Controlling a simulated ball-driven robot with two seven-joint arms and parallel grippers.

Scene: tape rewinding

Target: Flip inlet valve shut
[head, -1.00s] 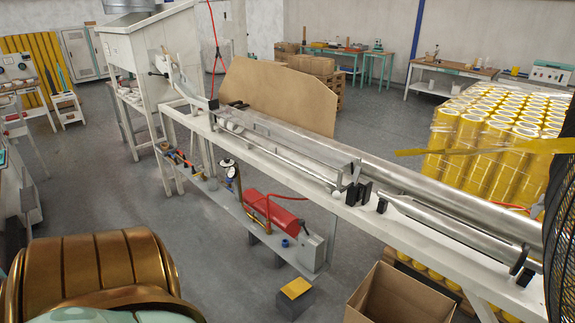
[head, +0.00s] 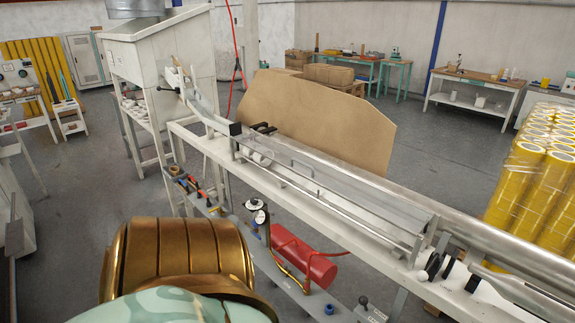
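Piping with small red and blue parts (head: 190,184) runs along the lower shelf (head: 228,222) beneath the long white bench. A white-faced gauge (head: 254,205) stands farther right along this piping, with another gauge just below it. A red cylinder (head: 304,264) with a red hose lies on the shelf to the right. The red and blue parts are too small to tell which is the inlet valve, or whether it is open or shut. Neither of my grippers is in view.
The white bench (head: 330,212) carries a long metal tube and clear-covered trough. A white hopper cabinet (head: 150,60) stands at its far left end. A brown board (head: 310,118) leans behind it. Wrapped yellow rolls (head: 535,165) stand at right. Grey floor is open at left.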

